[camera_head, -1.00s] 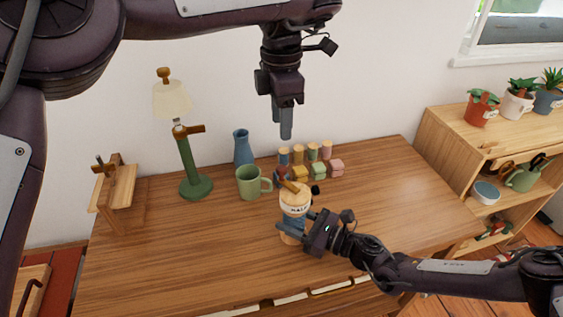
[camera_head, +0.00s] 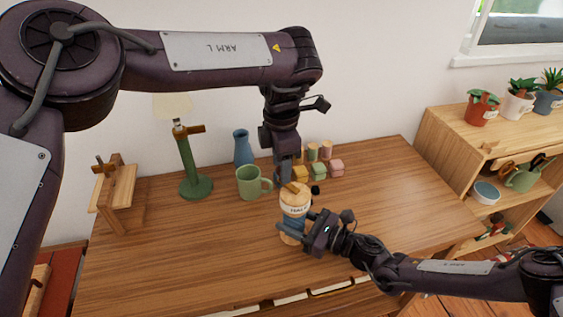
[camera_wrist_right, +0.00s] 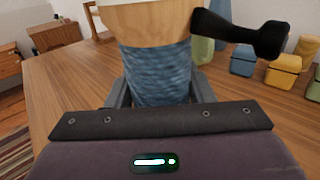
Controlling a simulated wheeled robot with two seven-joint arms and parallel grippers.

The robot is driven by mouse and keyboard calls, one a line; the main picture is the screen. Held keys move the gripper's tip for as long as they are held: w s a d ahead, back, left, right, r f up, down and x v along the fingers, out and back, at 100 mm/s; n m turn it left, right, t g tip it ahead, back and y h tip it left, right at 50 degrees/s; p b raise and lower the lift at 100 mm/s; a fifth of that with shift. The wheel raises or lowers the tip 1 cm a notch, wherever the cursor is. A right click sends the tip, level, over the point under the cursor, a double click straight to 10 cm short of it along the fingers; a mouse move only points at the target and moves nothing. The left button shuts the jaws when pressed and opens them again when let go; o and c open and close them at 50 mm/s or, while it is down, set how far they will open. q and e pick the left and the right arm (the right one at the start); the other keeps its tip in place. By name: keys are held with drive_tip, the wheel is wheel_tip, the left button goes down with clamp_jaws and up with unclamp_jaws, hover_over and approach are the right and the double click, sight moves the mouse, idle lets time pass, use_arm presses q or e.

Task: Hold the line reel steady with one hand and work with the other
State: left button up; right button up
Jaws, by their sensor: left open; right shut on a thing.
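The line reel (camera_head: 294,203) stands upright on the wooden desk (camera_head: 228,232). It has a pale wooden top with lettering and a dark knob at its upper right. In the right wrist view its blue wound line (camera_wrist_right: 158,72) shows below the wooden flange, with a black crank-like part (camera_wrist_right: 240,32) sticking out to the right. My right gripper (camera_head: 290,232) is shut on the reel's blue middle from the right. My left gripper (camera_head: 287,177) is open and points down just above and behind the reel's top. Whether it touches the reel is unclear.
A green mug (camera_head: 249,183), a blue vase (camera_head: 243,147) and a green lamp (camera_head: 191,165) stand behind and left of the reel. Several small coloured blocks (camera_head: 318,171) sit behind it. A wooden stand (camera_head: 118,197) is at the left. The desk's right side is clear.

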use_arm(q)
clamp_jaws()
